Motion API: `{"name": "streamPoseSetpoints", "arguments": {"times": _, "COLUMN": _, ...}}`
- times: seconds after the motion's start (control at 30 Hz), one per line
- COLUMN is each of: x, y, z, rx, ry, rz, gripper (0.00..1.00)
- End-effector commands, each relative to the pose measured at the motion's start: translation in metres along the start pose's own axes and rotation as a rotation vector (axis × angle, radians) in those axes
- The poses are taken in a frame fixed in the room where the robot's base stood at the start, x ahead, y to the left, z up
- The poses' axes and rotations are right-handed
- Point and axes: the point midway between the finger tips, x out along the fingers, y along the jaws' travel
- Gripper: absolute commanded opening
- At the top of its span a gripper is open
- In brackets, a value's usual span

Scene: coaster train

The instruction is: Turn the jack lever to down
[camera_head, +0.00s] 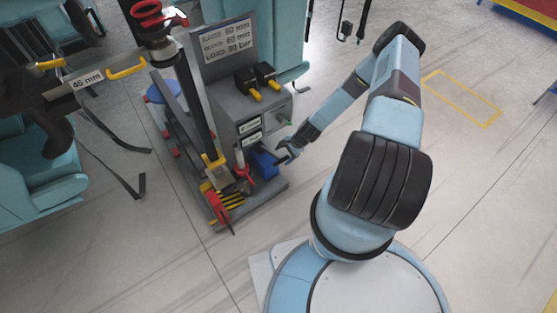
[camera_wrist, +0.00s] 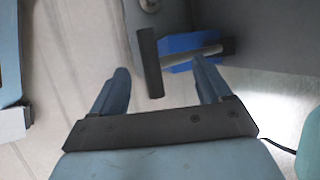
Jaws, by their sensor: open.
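My gripper (camera_head: 287,152) is at the right side of the grey equipment cart, close to a blue block (camera_head: 264,163). In the wrist view its two fingers (camera_wrist: 161,68) are apart and empty. A dark grey bar (camera_wrist: 150,62), which looks like the jack lever, hangs in the picture gap between the fingers. I see no finger touching it, and its depth between them is unclear. Behind it is the blue block (camera_wrist: 185,43) with a pale rod (camera_wrist: 193,58) across it. In the head view I cannot make out the lever clearly beside my gripper.
The cart (camera_head: 273,108) carries a sign (camera_head: 226,42), black boxes with yellow ends (camera_head: 257,80) and a tall dark post. A red lever-like part (camera_head: 218,207) is at its front. Teal seats (camera_head: 45,180) stand left.

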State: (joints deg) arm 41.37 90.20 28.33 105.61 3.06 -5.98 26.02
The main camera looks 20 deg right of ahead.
Motion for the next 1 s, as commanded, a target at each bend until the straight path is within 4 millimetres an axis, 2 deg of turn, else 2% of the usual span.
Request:
{"name": "streamPoseSetpoints", "arguments": {"times": 0.1, "x": 0.022, "y": 0.000, "z": 0.002, "rx": -0.001, "ry": -0.003, "rz": 0.002, "gripper": 0.78}}
{"name": "streamPoseSetpoints", "arguments": {"times": 0.3, "x": 0.045, "y": -0.001, "z": 0.001, "rx": -0.002, "ry": -0.001, "rz": 0.001, "gripper": 0.78}}
{"name": "streamPoseSetpoints", "arguments": {"times": 0.5, "x": 0.055, "y": 0.000, "z": 0.001, "rx": -0.001, "ry": -0.001, "rz": 0.001, "gripper": 0.78}}
{"name": "streamPoseSetpoints", "arguments": {"times": 0.77, "x": 0.055, "y": 0.000, "z": 0.001, "rx": -0.001, "ry": -0.001, "rz": 0.001, "gripper": 0.78}}
{"name": "streamPoseSetpoints", "arguments": {"times": 1.0, "x": 0.055, "y": 0.000, "z": 0.001, "rx": -0.001, "ry": -0.001, "rz": 0.001, "gripper": 0.56}}
